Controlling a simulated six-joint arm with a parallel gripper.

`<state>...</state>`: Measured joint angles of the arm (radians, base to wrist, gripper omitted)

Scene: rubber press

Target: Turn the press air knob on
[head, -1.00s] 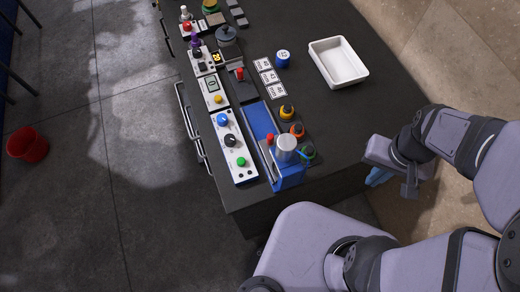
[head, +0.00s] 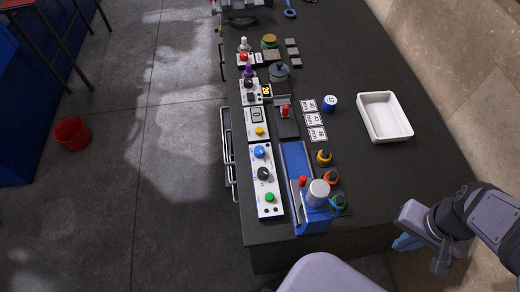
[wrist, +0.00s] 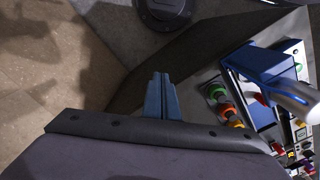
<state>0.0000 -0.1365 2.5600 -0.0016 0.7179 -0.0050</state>
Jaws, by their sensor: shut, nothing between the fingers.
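The press (head: 314,208) is a blue machine with a silver cylinder at the front of the dark bench. To its left lies a white control panel (head: 268,208) with a blue knob (head: 260,152), a black knob (head: 264,173) and a green button (head: 269,197). Which one is the air knob I cannot tell from any label. My gripper (head: 404,243) has blue fingers and is beyond the bench's right edge, well apart from the panel. In the wrist view the fingers (wrist: 160,95) are together and empty, and the press (wrist: 262,65) shows at right.
A white tray (head: 399,134) stands on the bench's right side. Orange, yellow and green-topped bottles (head: 328,177) stand right of the press. Other panels and label cards (head: 314,120) lie farther back. A red bucket (head: 71,132) is on the floor at left.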

